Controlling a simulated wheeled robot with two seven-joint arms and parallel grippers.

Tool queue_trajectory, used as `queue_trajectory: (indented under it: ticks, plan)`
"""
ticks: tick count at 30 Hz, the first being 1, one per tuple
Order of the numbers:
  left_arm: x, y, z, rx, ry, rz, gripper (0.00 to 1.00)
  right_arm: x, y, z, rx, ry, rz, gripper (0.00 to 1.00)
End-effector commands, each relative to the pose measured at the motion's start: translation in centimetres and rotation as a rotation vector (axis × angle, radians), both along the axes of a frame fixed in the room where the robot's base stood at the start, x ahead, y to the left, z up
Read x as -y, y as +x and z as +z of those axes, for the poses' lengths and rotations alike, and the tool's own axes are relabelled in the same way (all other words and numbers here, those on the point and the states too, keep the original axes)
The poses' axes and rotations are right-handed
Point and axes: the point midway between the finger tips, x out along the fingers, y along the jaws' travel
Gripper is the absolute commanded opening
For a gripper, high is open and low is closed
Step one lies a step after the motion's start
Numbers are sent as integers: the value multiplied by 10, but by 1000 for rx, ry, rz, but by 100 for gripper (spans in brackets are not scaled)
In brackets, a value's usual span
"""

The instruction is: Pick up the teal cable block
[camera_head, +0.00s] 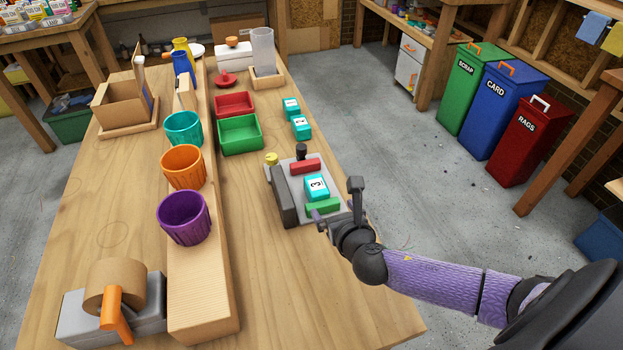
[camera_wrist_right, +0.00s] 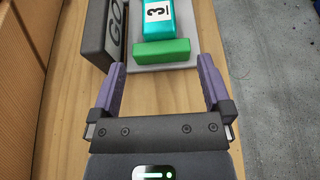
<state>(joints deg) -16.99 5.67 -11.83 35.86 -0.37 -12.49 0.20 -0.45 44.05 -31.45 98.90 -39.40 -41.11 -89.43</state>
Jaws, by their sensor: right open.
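A teal cable block (camera_head: 316,187) with a white label reading 3 sits on a grey fixture (camera_head: 289,217), between a red bar (camera_head: 305,166) and a green bar (camera_head: 322,206). In the right wrist view the teal block (camera_wrist_right: 157,18) shows at the top, partly cut off, beyond the green bar (camera_wrist_right: 161,52). My right gripper (camera_head: 337,203) is open and empty at the near end of the fixture. In the right wrist view its fingertips (camera_wrist_right: 161,66) lie either side of the green bar's near edge, short of the teal block. My left gripper is not in view.
Two more teal blocks (camera_head: 291,107) (camera_head: 301,127) stand farther back. A dark GO block (camera_wrist_right: 101,32) flanks the fixture's left side. Red (camera_head: 234,104) and green (camera_head: 240,134) trays and several coloured cups (camera_head: 184,218) are to the left. The bench front right is clear.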

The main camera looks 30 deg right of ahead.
Motion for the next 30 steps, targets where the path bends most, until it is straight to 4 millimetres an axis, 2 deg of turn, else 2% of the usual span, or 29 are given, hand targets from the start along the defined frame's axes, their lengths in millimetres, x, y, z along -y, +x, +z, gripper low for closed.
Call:
queue_trajectory:
  ticks: [1,5,12,20,30]
  plan:
    - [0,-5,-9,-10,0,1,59,2,9,-9,0,1,-3,100]
    - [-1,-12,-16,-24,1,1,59,6,27,-15,0,2,-3,100]
    - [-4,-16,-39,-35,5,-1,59,14,68,-32,-2,3,-4,100]
    - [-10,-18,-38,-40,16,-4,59,15,74,-30,-3,5,-2,100]
    - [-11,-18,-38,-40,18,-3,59,15,74,-30,-3,4,-2,30]
